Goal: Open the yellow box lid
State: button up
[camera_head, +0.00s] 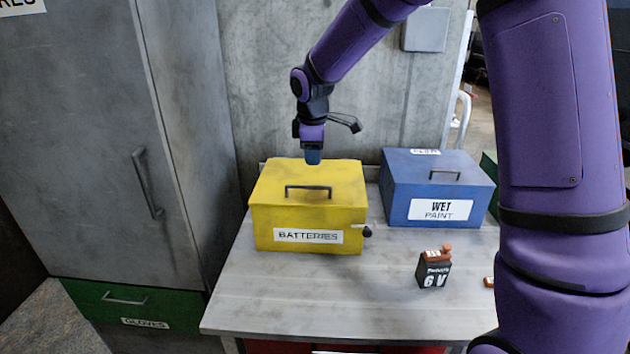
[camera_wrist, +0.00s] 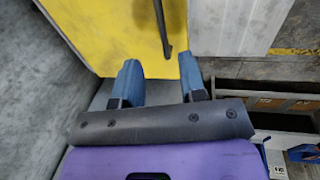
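The yellow box (camera_head: 275,217), labelled BATTERIES, stands on the table with its lid (camera_head: 265,180) shut. A dark bar handle (camera_head: 308,188) is on top of the lid. A small dark knob (camera_head: 367,231) is at the right of its front face. My gripper (camera_head: 313,160) points down above the back part of the lid, behind the handle. In the wrist view, the two blue fingertips (camera_wrist: 159,88) are apart with nothing between them. The yellow lid (camera_wrist: 105,35) and its dark handle (camera_wrist: 162,25) lie beyond the fingers there.
A blue WET PAINT box (camera_head: 400,198) stands to the right of the yellow box. A black and brown 6 V battery (camera_head: 434,270) stands on the table (camera_head: 330,305). A grey cabinet (camera_head: 100,150) is at the left. The front of the table is mostly clear.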

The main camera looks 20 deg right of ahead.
aim_at(314, 187)
jog(key=f, duration=0.3)
jog(key=w+f, duration=0.1)
jog(key=f, duration=0.5)
jog(key=shift+w+d+f, duration=0.3)
jog(key=shift+w+d, duration=0.1)
grip_shut()
